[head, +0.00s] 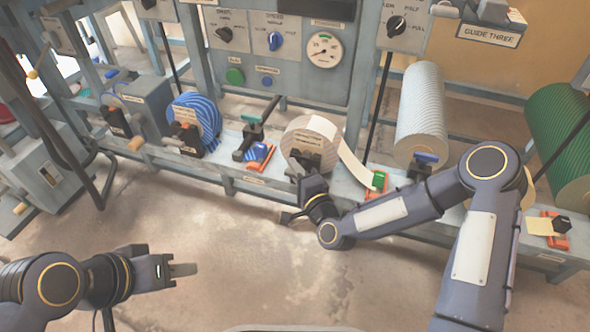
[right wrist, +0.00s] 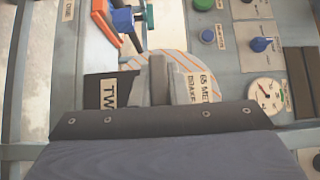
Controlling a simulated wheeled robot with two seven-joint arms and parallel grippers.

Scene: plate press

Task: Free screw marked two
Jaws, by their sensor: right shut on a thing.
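My right gripper (head: 308,172) is at the dark clamp block (head: 307,159) in front of the pale striped roll (head: 300,130) in the middle of the bench. In the right wrist view the same block carries a label starting "TW" (right wrist: 108,93), partly cut off by my gripper. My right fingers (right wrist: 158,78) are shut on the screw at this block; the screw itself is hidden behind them.
A blue striped roll (head: 205,118) stands left on the bench, a pale ribbed roll (head: 422,112) and a green roll (head: 563,135) right. A paper strip (head: 355,160) hangs from the middle roll toward a green-and-red clip (head: 378,182). A gauge (head: 324,50) panel stands behind. The floor in front is clear.

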